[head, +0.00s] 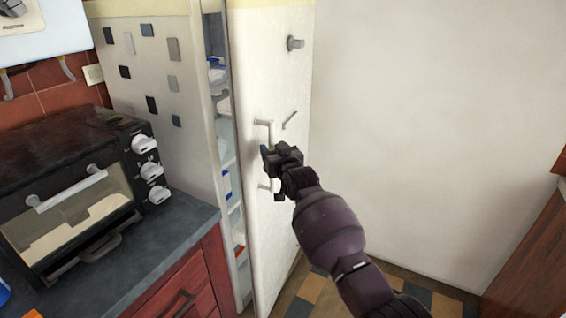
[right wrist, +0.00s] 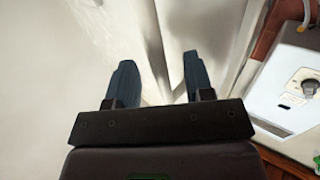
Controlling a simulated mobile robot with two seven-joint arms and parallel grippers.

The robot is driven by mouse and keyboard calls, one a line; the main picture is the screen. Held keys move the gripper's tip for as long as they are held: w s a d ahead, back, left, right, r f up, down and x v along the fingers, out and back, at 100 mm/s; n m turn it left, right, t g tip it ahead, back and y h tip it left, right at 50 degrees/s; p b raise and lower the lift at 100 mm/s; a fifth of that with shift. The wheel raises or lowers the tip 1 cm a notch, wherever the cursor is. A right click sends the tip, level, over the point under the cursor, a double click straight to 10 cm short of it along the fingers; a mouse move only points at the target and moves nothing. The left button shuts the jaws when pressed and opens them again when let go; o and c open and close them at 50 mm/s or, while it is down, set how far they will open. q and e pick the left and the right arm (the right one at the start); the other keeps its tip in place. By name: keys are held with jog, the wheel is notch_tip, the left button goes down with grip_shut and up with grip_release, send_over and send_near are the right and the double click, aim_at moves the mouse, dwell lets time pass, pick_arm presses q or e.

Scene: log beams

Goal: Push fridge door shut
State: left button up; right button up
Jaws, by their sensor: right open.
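The fridge door (head: 268,75) is white and stands ajar in the head view. A narrow gap along its left side shows the fridge's inside shelves (head: 222,130) with several items. A handle (head: 265,128) is on the door's outer face. My right gripper (head: 268,160) is close to the door's face, just below the upper part of the handle; I cannot tell whether it touches. In the right wrist view its two dark blue fingers (right wrist: 157,85) are apart with nothing seen held between them, and a pale surface lies beyond. My left gripper is not in view.
A dark toaster oven (head: 75,190) stands on the counter (head: 165,245) left of the fridge. Magnets (head: 147,70) dot the fridge's side. A bare wall (head: 430,120) is right of the door. A brown wooden cabinet (head: 530,260) is at the lower right.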

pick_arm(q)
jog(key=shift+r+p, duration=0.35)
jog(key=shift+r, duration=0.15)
pick_arm(e)
jog(key=v, duration=0.9)
jog(key=shift+s, duration=0.35)
jog(key=shift+f, duration=0.1)
